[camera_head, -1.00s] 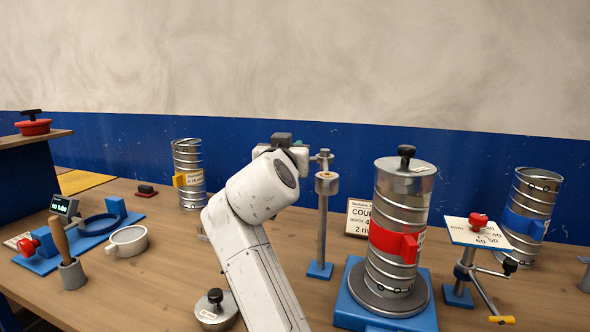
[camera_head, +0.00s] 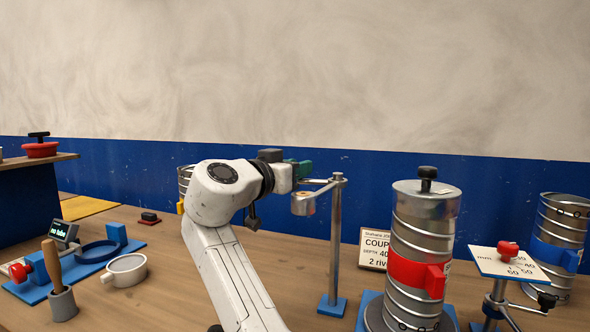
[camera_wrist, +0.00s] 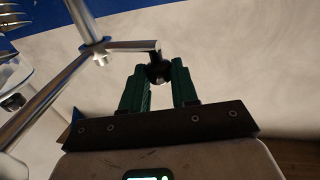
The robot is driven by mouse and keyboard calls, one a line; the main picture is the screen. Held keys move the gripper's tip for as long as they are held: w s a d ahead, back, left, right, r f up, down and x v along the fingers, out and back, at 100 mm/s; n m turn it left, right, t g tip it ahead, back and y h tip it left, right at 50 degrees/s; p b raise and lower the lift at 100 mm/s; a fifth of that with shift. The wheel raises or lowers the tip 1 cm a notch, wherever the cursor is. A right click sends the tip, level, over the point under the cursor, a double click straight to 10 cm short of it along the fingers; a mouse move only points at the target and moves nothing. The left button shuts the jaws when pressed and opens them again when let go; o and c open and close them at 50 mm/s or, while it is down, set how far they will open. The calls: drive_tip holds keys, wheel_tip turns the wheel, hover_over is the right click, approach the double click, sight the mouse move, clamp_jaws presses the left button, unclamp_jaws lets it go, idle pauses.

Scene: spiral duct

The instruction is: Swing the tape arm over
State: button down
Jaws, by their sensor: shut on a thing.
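The tape arm (camera_head: 322,182) is a thin metal bar at the top of an upright post (camera_head: 335,240) on a blue foot. It points left from the post, with a tan tape roll (camera_head: 303,204) hanging below its outer part. My gripper (camera_head: 303,168) is at the arm's outer end. In the wrist view, my gripper's green fingers (camera_wrist: 160,82) are shut on a black knob (camera_wrist: 158,72) at the end of the tape arm (camera_wrist: 130,46). The roll is not clearly visible in the wrist view.
Right of the post stands a ribbed metal duct (camera_head: 408,235) with a red clamp, a black-knobbed lid and a blue base. A sign (camera_head: 374,250) stands between them. A dial stand (camera_head: 508,262) and another duct (camera_head: 556,240) are farther right.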

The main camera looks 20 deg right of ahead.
drive_tip(key=c, duration=0.9)
unclamp_jaws()
drive_tip(key=shift+o, duration=0.2)
drive_tip(key=b+v, duration=0.1)
drive_tip(key=v, duration=0.9)
drive_tip(key=shift+s+a, duration=0.2)
drive_tip(key=shift+a, duration=0.1)
